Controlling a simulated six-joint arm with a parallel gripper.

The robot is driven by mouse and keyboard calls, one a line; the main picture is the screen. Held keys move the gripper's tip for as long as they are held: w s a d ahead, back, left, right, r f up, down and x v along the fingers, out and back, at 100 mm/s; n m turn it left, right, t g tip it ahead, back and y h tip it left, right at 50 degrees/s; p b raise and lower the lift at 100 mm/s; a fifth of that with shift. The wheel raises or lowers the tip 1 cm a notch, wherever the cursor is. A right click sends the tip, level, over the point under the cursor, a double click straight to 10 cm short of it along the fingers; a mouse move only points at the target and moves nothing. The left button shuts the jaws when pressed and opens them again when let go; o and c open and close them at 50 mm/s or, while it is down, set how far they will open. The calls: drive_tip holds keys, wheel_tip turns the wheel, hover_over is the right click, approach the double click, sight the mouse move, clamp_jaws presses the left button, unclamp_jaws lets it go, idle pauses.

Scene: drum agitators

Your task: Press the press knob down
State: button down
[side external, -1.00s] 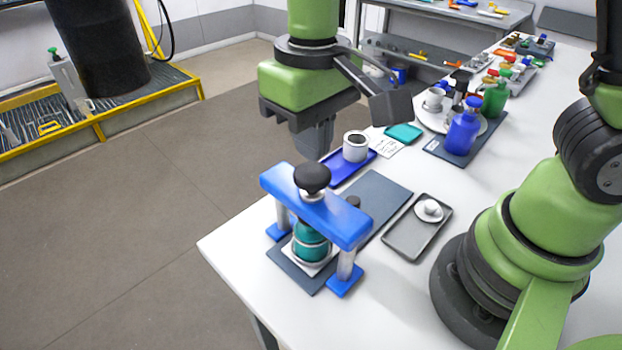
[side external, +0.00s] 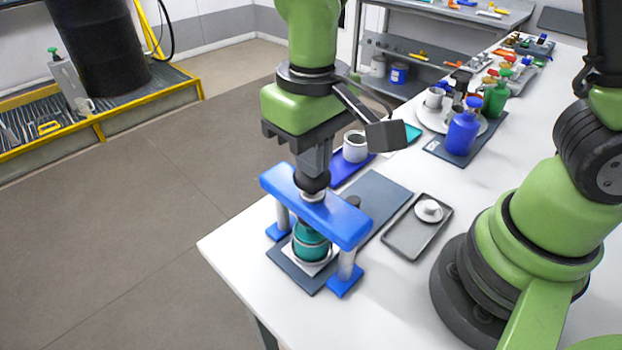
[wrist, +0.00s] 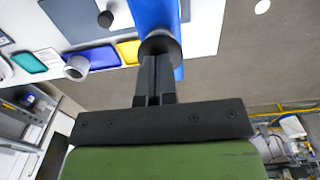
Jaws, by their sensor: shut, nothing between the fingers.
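The press knob (side external: 312,183) is a black round knob on a short silver stem, on top of the blue press bridge (side external: 345,227). A teal jar (side external: 310,243) stands upright under the bridge between its two silver posts. My gripper (side external: 314,170) is shut and empty, pointing down right at the top of the knob. I cannot tell whether the fingertips touch it. In the wrist view my shut gripper (wrist: 155,62) overlaps the dark round knob (wrist: 160,45), with the blue bridge (wrist: 153,12) beyond.
A grey tray (side external: 401,251) with a small white item lies right of the press. A blue tray with a white cup (side external: 355,147) stands behind it. A blue bottle (side external: 463,132) stands further back. The table's left edge is close to the press.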

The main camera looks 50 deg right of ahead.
drive_tip(key=shift+f, duration=0.5)
drive_tip(key=shift+r, duration=0.7)
drive_tip(key=shift+r, duration=3)
